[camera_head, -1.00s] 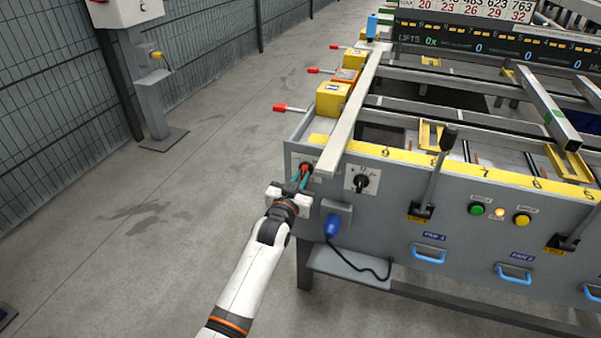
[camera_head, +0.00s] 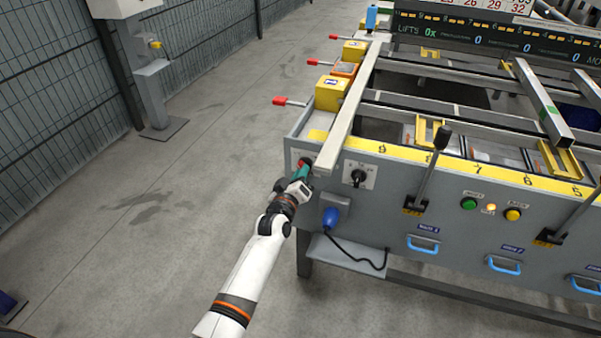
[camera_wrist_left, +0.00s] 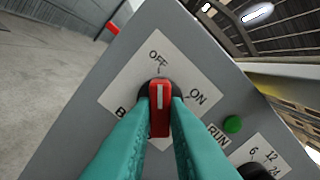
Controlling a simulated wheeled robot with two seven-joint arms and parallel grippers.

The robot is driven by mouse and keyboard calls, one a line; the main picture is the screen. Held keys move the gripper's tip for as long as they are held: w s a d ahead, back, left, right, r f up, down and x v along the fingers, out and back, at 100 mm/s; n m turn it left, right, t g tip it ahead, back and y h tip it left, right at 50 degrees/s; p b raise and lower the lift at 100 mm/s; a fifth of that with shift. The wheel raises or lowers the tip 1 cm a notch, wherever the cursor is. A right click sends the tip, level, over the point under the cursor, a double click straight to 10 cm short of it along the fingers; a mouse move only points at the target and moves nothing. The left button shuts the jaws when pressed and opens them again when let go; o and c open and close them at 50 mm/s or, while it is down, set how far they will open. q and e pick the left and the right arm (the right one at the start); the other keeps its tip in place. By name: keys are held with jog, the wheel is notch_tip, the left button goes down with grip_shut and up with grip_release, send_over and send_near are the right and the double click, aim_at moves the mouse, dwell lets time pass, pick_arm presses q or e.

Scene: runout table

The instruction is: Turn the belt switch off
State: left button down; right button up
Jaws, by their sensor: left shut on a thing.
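The belt switch (camera_wrist_left: 160,106) is a red handle with a white line, on a dark round base on a white plate (camera_wrist_left: 118,92). In the left wrist view its white line points up at the word OFF; the word ON is to the right. The lower plate lettering is partly hidden by my fingers. My left gripper (camera_wrist_left: 160,118) is shut on the handle, one teal finger on each side. In the head view this gripper (camera_head: 302,171) is at the left end of the table's grey front panel, covering most of the switch. My right gripper is not in view.
A black selector knob (camera_head: 357,177) is just right of the switch. A blue plug (camera_head: 331,217) with a black cable is below. A metal beam (camera_head: 345,120) runs above the switch. A long lever (camera_head: 428,175) stands further right. The floor left is clear.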

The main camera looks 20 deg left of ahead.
pick_arm(q)
jog(key=shift+f+n, duration=0.1)
jog(key=shift+n, duration=0.3)
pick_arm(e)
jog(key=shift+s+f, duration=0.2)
pick_arm(q)
jog(key=c, duration=1.4)
grip_release()
jog(key=shift+c, duration=0.2)
jog(key=s+p, duration=0.1)
jog(key=s, duration=0.6)
jog(key=shift+s, duration=0.3)
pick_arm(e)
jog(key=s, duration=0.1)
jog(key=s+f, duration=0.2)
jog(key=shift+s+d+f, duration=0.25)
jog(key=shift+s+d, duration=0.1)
pick_arm(q)
jog(key=shift+a, duration=0.15)
